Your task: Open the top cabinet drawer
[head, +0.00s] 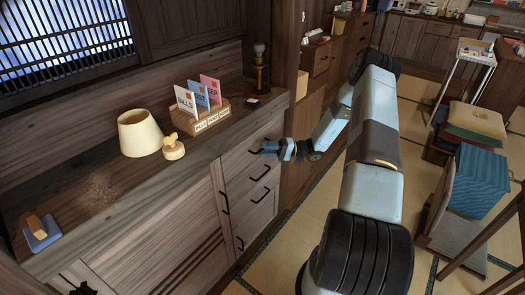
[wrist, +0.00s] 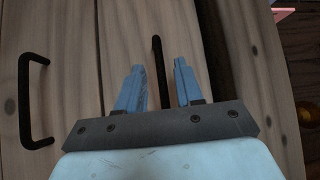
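The wooden cabinet (head: 100,190) stands along the wall, with a stack of drawers at its right end. The top drawer (head: 240,157) looks closed. Its black bar handle (wrist: 157,50) shows in the wrist view between my two blue fingers, its lower part running down between them. My gripper (head: 265,149) is at the front of the top drawer in the head view, hiding much of that handle. In the wrist view my gripper (wrist: 159,66) is open, with a gap on both sides of the handle. The handle of the drawer below (wrist: 30,100) is at the left of the wrist view.
Lower drawer handles (head: 261,195) stick out below. Stacked cushions (head: 472,180) lie at the right. Tatami floor (head: 290,237) is bare in front of the cabinet.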

